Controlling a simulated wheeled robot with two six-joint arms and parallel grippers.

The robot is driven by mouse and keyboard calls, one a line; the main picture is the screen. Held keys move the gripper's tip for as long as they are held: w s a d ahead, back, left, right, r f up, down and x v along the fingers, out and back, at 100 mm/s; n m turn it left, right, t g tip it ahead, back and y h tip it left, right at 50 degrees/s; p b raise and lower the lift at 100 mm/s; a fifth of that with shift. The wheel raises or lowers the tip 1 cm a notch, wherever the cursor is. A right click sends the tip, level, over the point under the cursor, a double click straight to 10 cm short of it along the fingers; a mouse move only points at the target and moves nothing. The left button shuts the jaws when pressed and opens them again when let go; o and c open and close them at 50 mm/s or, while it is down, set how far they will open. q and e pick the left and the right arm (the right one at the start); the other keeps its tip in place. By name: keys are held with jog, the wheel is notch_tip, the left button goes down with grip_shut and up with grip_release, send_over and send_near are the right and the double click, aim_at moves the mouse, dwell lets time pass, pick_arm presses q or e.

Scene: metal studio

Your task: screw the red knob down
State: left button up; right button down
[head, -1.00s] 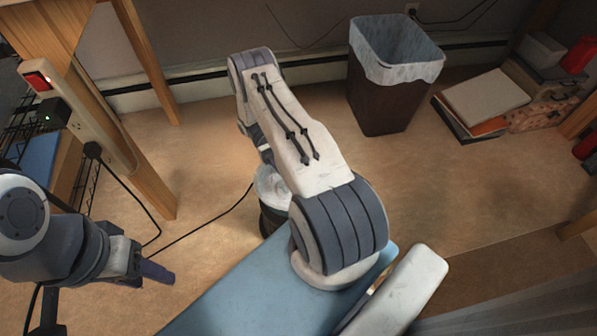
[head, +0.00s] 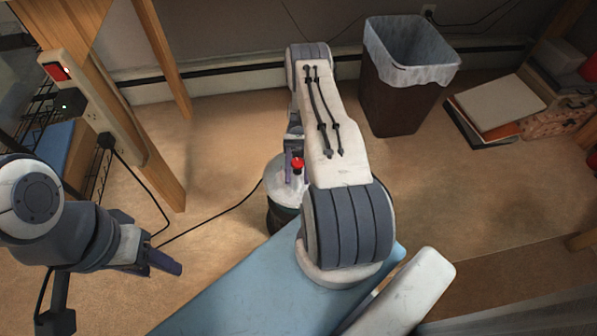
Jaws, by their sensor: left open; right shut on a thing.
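The small red knob (head: 297,164) shows just left of my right forearm, above a round pale-topped stand (head: 279,186) with a dark side. My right gripper (head: 294,168) is at the knob, with its fingers on either side, and is shut on it. The forearm hides part of the stand, and I cannot tell whether the knob touches its top. My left gripper (head: 165,262) is open and empty at the lower left, well apart from the stand.
A dark bin (head: 395,98) with a pale liner stands at the back right. A pile of flat boxes (head: 500,105) lies right of it. A wooden post with a power strip (head: 95,105) is at the left. A black cable (head: 215,215) runs across the floor towards the stand.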

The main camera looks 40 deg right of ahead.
jog(key=shift+s+d, duration=0.1)
jog(key=shift+d, duration=0.05)
jog(key=shift+c, duration=2.1)
grip_release()
jog(key=shift+r, duration=0.1)
jog(key=r+p, duration=0.2)
jog(key=r, duration=0.1)
jog(key=r+p, duration=0.1)
jog(key=r, duration=0.1)
jog(key=shift+s+d+r+p, duration=0.1)
jog(key=shift+s+p, duration=0.2)
jog(key=s+d+r+p, duration=0.4)
jog(key=s+d+r, duration=0.1)
jog(key=s, duration=0.4)
jog(key=shift+s+r+p, duration=0.3)
jog(key=shift+d, duration=0.1)
